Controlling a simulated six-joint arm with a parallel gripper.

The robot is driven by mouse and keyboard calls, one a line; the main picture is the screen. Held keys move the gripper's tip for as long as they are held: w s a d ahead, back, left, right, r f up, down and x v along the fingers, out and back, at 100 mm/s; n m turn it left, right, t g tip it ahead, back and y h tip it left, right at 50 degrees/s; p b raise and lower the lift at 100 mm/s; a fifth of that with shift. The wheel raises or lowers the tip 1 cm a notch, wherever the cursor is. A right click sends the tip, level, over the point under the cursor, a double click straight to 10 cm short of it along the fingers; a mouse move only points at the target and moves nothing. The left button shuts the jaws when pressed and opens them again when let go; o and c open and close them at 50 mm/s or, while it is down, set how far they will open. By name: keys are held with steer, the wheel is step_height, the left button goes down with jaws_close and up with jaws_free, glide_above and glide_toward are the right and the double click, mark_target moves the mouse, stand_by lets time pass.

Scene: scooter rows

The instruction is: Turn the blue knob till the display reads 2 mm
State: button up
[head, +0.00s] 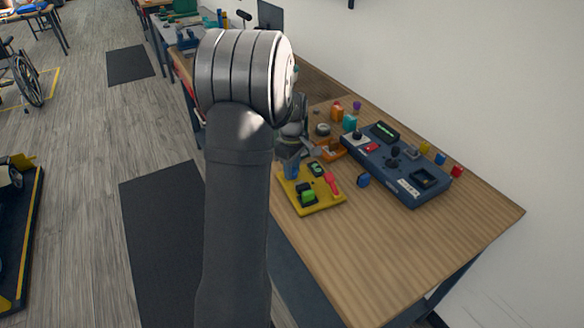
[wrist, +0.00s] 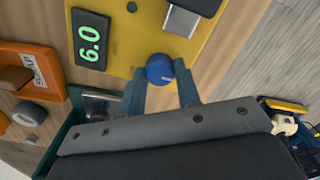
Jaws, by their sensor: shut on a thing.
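The yellow panel (head: 322,203) lies on the wooden bench, and it also fills the upper middle of the wrist view (wrist: 135,35). My gripper (wrist: 160,82) is shut on the knob, one finger on each side. The dark display (wrist: 89,39) beside it shows green digits turned sideways; they seem to read 6.0. In the head view the display (head: 316,168) is too small to read, and my arm and gripper hide the knob.
A dark blue console (head: 395,165) with knobs and a small screen stands right of the panel. An orange block (head: 331,150) sits close behind the panel. Several small coloured pieces lie around the console. The bench front (head: 400,250) is clear.

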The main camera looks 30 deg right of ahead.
steer(key=shift+m, duration=0.4)
steer(key=m, duration=0.6)
steer(key=shift+m, duration=0.3)
steer(key=m, duration=0.4)
steer(key=shift+m, duration=1.9)
steer(key=o, duration=1)
